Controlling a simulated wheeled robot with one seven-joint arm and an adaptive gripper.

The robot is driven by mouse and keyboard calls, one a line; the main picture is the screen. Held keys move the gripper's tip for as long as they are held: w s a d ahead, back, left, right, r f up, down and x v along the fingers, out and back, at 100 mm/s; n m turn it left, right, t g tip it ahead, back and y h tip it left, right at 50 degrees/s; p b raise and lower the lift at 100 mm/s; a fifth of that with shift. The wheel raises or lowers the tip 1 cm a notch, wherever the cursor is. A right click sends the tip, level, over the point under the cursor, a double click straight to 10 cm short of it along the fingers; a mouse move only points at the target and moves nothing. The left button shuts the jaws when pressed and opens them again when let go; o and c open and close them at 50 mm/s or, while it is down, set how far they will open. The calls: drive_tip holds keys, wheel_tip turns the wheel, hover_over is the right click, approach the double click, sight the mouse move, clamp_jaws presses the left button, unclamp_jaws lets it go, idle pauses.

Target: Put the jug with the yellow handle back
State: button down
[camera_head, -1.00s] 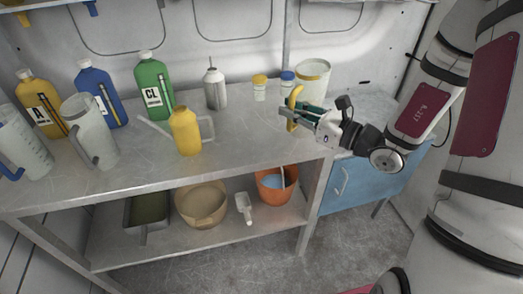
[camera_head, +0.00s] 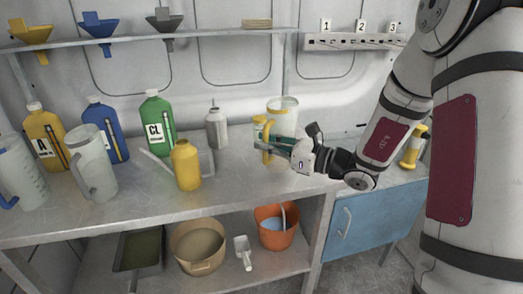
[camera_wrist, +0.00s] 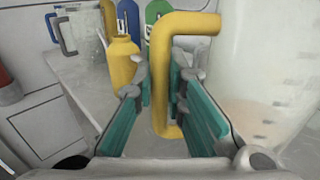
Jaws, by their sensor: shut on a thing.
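The translucent jug (camera_head: 283,108) with a yellow rim and yellow handle (camera_head: 267,138) is at the right part of the workbench, by the back wall. My gripper (camera_head: 270,146) is shut on the handle from the right. In the wrist view the yellow handle (camera_wrist: 178,75) stands between the teal finger pads of my gripper (camera_wrist: 172,115), and the jug's clear body (camera_wrist: 268,85) fills the right side. The jug looks upright. My gripper hides its lower part, so I cannot tell whether it touches the bench.
A numbered rack (camera_head: 355,42) hangs above.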

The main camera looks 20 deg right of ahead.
drive_tip(key=shift+w+f, duration=0.95)
drive_tip(key=shift+w, duration=0.2)
drive_tip(key=shift+w+f, duration=0.95)
drive_tip(key=shift+w, duration=0.2)
drive_tip(key=shift+f, duration=0.2)
drive_tip(key=c, duration=1.6)
unclamp_jaws()
drive_tip(key=shift+c, duration=0.2)
